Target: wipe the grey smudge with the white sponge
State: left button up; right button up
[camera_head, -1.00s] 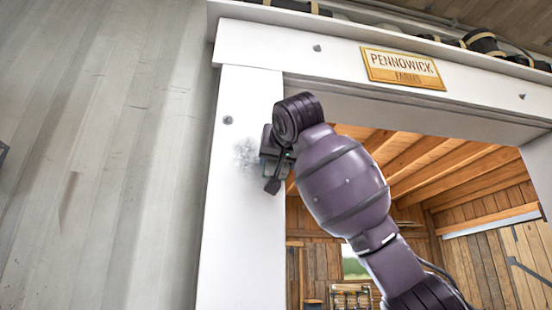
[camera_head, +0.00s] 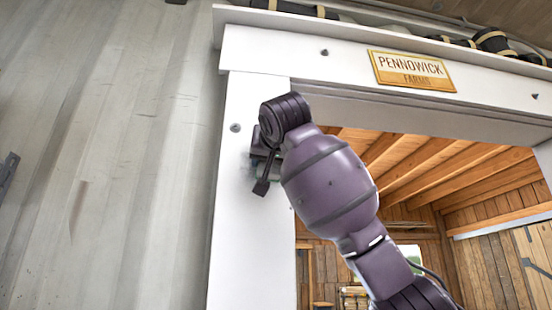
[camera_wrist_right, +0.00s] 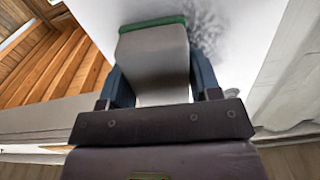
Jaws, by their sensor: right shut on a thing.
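The white sponge (camera_wrist_right: 155,55), with a green layer along its far edge, sits between the two fingers of my right gripper (camera_wrist_right: 160,72) in the right wrist view. My right gripper (camera_head: 262,172) is shut on it in front of the white post in the head view. The grey smudge (camera_wrist_right: 207,28) shows on the white surface beside and beyond the sponge's green edge. In the head view the gripper hides most or all of the smudge. I cannot tell whether the sponge touches the post. My left gripper is in neither view.
The white post (camera_head: 245,250) and the crossbeam (camera_head: 350,72) frame an opening into a wood-lined interior. A sign (camera_head: 412,71) reading "Pennowick Farms" hangs on the crossbeam. A grey plank wall (camera_head: 110,150) stands left of the post, clear of objects near the gripper.

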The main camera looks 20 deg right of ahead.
aim_at(245, 155)
jog(key=shift+w+a+p, duration=0.15)
jog(key=shift+w+a, duration=0.15)
jog(key=shift+a, duration=0.8)
jog(key=shift+w+a+p, duration=0.15)
jog(key=shift+w+a, duration=0.2)
jog(key=shift+a, duration=0.7)
jog(key=shift+w+a+p, duration=0.15)
jog(key=shift+w+a, duration=0.15)
jog(key=shift+a, duration=0.8)
jog(key=shift+r+p, duration=0.8)
jog(key=shift+r, duration=0.3)
jog(key=shift+d, duration=0.15)
jog(key=shift+s+d+f+b, duration=0.1)
jog(key=shift+s+d+b, duration=0.1)
jog(key=shift+d+b, duration=0.3)
jog(key=shift+s+d+b, duration=0.25)
jog(key=shift+d+b, duration=0.15)
jog(key=shift+d, duration=0.45)
jog(key=shift+s+d+b, duration=0.2)
jog(key=shift+d+b, duration=0.15)
jog(key=shift+d, duration=0.45)
jog(key=d, duration=0.1)
jog(key=s+d+b, duration=0.1)
jog(key=d, duration=0.3)
jog(key=shift+s+d, duration=0.2)
jog(key=shift+s, duration=0.1)
jog(key=shift+s+b, duration=0.1)
jog(key=shift+b, duration=0.2)
